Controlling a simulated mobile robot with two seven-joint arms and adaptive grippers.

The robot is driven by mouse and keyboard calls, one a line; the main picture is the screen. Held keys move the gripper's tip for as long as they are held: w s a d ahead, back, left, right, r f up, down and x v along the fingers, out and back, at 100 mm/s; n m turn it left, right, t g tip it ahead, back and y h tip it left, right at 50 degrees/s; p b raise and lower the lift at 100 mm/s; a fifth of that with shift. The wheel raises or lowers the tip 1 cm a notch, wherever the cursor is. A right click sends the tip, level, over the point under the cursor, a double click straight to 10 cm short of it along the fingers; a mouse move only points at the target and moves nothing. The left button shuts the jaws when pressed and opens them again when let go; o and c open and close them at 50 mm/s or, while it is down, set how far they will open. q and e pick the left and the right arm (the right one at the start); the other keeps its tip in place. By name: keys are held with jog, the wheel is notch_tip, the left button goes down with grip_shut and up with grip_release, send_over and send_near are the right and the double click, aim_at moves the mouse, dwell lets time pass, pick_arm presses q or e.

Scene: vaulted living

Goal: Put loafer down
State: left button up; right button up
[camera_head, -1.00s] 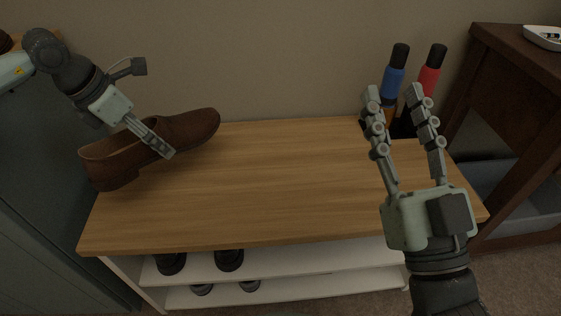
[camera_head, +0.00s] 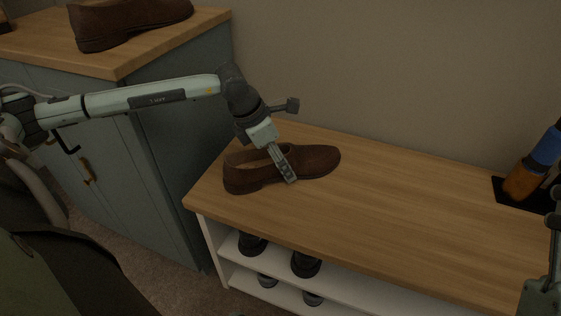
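A brown loafer (camera_head: 315,160) is at the left end of the wooden bench top (camera_head: 400,205), toe to the right, its sole at or very near the wood. My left gripper (camera_head: 287,172) comes down at its opening, with a finger along the near side wall and the other hidden by the shoe; it looks closed on that wall. A second brown loafer (camera_head: 135,20) stands on the blue-grey cabinet's wooden top (camera_head: 110,62) at upper left. My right gripper (camera_head: 552,230) is cut off by the right edge, and its opening cannot be judged.
Dark shoes (camera_head: 305,264) stand on white shelves (camera_head: 345,285) under the bench. Bottles with a blue band (camera_head: 548,147) stand in a dark holder (camera_head: 512,195) at the bench's right. The middle of the bench top is clear. The wall is close behind.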

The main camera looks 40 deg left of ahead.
pick_arm(q)
jog(key=o, duration=1.5)
